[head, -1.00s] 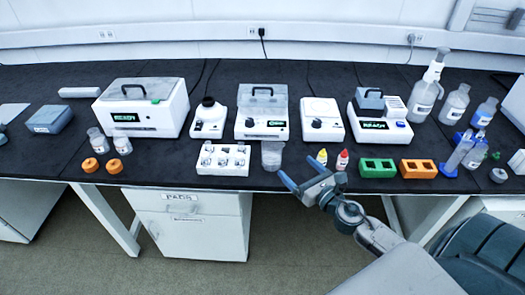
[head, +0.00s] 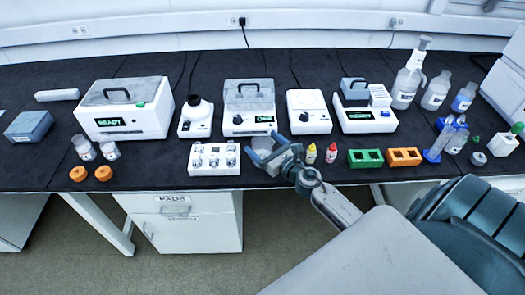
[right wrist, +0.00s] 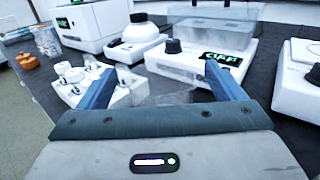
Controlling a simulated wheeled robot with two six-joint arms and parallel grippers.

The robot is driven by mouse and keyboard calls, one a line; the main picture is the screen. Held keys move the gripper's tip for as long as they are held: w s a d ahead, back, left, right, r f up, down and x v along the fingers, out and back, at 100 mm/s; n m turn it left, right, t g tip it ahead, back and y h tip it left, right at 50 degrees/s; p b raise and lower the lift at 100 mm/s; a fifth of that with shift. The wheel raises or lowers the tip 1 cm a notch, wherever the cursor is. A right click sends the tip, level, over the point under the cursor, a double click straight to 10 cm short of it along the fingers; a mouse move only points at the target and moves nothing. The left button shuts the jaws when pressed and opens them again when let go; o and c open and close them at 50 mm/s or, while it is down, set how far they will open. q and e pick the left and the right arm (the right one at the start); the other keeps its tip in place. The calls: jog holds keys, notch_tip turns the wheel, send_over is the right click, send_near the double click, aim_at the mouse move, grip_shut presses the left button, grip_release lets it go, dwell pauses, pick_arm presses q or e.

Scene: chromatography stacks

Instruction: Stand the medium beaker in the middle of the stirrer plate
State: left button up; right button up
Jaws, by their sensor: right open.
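The clear medium beaker (head: 267,153) stands on the black bench, to the right of the white rack of small vials. My right gripper (head: 263,146) is open, with its blue fingers at the beaker and partly hiding it. In the right wrist view the open fingers (right wrist: 160,72) spread around a faint see-through shape (right wrist: 175,97), probably the beaker; contact cannot be told. The stirrer plate (head: 309,101), a white box with a flat top and dark knob, stands behind and to the right; its top is empty. My left gripper is not in view.
The vial rack (head: 214,170) is close on the left. A lidded device (head: 249,122) stands just behind the beaker. Yellow (head: 311,155) and red-capped (head: 331,154) bottles stand to the right, beyond them green (head: 364,164) and orange (head: 404,162) blocks.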

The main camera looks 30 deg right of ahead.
aim_at(256, 137)
jog(key=w, duration=0.3)
jog(key=shift+w+a, duration=0.1)
jog(key=shift+a, duration=0.1)
jog(key=shift+c, duration=0.4)
jog(key=c, duration=1.5)
jog(key=shift+p, duration=0.3)
